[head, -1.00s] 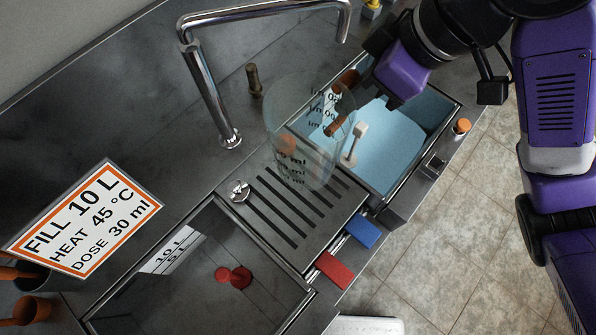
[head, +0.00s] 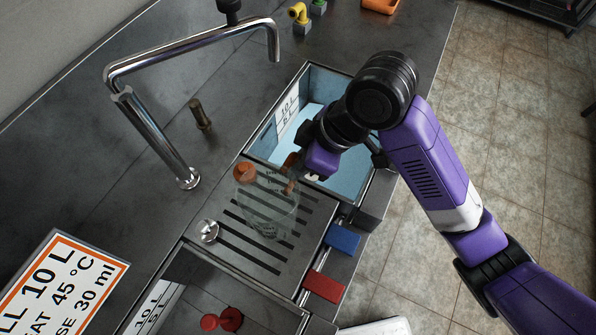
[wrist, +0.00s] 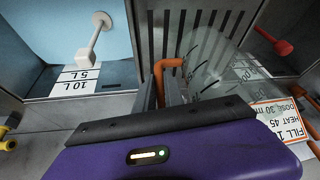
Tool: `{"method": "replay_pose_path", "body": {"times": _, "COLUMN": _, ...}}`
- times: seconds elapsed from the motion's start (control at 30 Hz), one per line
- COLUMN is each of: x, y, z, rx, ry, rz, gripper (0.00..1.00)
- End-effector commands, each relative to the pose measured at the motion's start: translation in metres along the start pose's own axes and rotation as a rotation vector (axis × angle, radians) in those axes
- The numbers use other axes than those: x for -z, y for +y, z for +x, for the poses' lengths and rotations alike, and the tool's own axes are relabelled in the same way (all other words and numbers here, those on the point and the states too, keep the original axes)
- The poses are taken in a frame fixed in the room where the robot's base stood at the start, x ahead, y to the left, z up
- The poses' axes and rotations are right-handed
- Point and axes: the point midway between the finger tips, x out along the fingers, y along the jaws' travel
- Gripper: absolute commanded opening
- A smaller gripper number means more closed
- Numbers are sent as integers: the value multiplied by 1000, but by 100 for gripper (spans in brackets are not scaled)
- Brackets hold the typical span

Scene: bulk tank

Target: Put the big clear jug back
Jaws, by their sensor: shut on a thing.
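The big clear jug (head: 268,212) is see-through, with dark ml markings and an orange handle (wrist: 168,68). In the head view it shows over the slotted drainboard (head: 232,246) between the two basins. I cannot tell whether its base touches the slats. My gripper (head: 294,174) is shut on the handle, at the jug's side toward the blue basin. In the wrist view the handle shows between the fingers, and the clear body (wrist: 215,65) lies to the right. An orange round shape (head: 245,173) shows at the jug's upper left; I cannot tell what it is.
The blue basin (head: 263,142) lies behind my gripper. A dark basin with red plug parts (head: 231,319) is in front. The chrome tap (head: 150,130) arches at the left. A chrome knob (head: 207,231) stands beside the drainboard. Blue (head: 343,238) and red tabs (head: 324,287) line the front edge.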

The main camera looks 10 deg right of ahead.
Motion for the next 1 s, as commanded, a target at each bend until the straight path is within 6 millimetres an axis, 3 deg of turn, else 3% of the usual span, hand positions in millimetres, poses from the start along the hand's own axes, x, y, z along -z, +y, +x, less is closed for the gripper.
{"method": "replay_pose_path", "body": {"times": 0.23, "x": -14, "y": 1, "z": 30, "rx": 1, "ry": 0, "rz": 3, "gripper": 0}}
{"method": "replay_pose_path", "body": {"times": 0.67, "x": -17, "y": 1, "z": 37, "rx": 1, "ry": 0, "rz": -1, "gripper": 0}}
{"method": "replay_pose_path", "body": {"times": 0.7, "x": -17, "y": 1, "z": 37, "rx": 1, "ry": 0, "rz": -1, "gripper": 15}}
{"method": "replay_pose_path", "body": {"times": 0.8, "x": -16, "y": 1, "z": 36, "rx": 1, "ry": 0, "rz": -1, "gripper": 35}}
{"method": "replay_pose_path", "body": {"times": 1.0, "x": -16, "y": 1, "z": 36, "rx": 1, "ry": 0, "rz": -1, "gripper": 35}}
